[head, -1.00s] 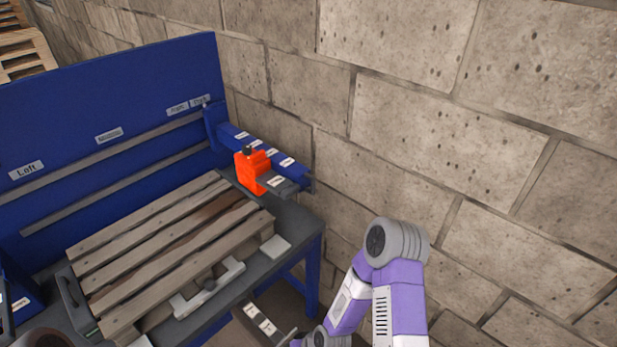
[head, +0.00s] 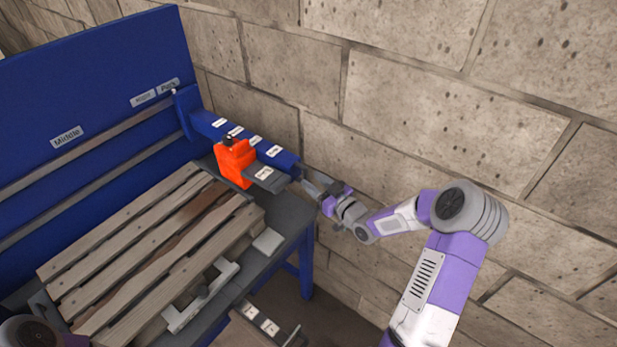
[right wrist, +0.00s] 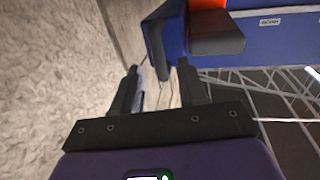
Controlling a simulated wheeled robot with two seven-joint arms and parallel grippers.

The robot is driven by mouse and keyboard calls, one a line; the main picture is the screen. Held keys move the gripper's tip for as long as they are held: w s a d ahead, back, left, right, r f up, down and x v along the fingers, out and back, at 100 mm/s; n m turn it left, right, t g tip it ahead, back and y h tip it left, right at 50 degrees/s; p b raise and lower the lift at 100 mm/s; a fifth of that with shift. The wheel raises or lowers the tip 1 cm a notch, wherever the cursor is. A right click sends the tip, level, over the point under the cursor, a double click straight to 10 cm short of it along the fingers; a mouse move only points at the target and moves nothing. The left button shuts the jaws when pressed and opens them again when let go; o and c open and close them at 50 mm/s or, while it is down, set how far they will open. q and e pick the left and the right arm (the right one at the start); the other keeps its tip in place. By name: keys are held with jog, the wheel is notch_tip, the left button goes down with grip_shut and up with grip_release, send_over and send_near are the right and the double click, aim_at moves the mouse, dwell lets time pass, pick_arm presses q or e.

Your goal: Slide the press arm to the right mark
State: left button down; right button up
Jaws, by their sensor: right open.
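The press arm (head: 247,142) is a blue beam reaching forward from a post on the back panel's rail, near the Park sign (head: 168,87). The Right sign (head: 143,97) is just left of that. An orange block (head: 234,160) with a grey labelled plate sits along the beam. My right gripper (head: 312,182) is at the beam's front end. In the right wrist view my right gripper (right wrist: 158,72) is open, its fingertips close to the arm's blue end (right wrist: 165,40); I cannot tell whether they touch it. My left gripper is out of view.
A wooden pallet (head: 150,250) lies on the grey bench top left of the arm. A labelled tray (head: 262,322) is low at the front. The stone wall (head: 420,120) stands close on the right, behind my right arm.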

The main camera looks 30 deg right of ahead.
jog(key=shift+w+a, duration=0.15)
jog(key=shift+w, duration=0.55)
jog(key=shift+w+a, duration=0.15)
jog(key=shift+w, duration=0.5)
grip_shut()
